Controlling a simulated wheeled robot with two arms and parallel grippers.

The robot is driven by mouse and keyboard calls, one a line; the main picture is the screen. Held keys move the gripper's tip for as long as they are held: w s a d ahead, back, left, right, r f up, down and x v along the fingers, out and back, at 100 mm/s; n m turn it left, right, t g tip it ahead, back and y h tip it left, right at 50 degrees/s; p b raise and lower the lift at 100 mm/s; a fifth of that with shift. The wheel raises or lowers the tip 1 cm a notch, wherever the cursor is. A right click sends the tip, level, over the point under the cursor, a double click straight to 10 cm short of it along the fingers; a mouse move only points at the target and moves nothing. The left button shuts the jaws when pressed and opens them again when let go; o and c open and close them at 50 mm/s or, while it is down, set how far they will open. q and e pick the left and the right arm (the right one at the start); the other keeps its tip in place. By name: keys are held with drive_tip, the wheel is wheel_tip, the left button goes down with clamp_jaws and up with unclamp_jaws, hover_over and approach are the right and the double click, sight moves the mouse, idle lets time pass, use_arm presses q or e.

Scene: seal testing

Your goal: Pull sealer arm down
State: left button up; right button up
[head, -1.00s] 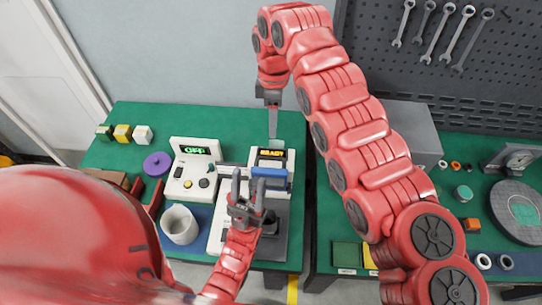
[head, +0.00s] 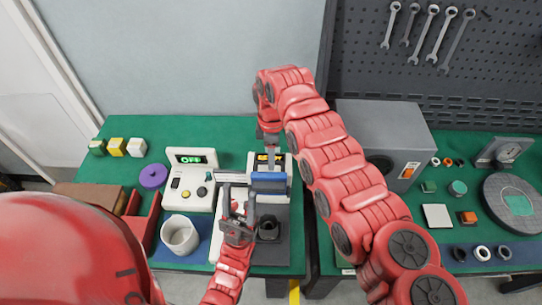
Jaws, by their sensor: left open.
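The sealer (head: 283,164) is a white machine with a small display, standing on the green bench in the middle of the head view. Its arm has a blue bar (head: 269,181) across the front, above a dark base plate (head: 287,252). A small dark cup (head: 269,229) stands on that plate below the bar. My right gripper (head: 271,163) points down right behind the blue bar; whether it touches the bar is unclear, and its jaw gap is hidden. My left gripper (head: 239,202) is open and empty, in front and left of the bar.
A white control box (head: 191,177) reading OFF stands left of the sealer, with a white mug (head: 180,235) in front. A purple disc (head: 153,176) and small blocks (head: 117,146) lie further left. A grey speaker-like box (head: 382,140) stands right of my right arm.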

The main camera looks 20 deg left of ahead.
clamp_jaws()
idle(1.2)
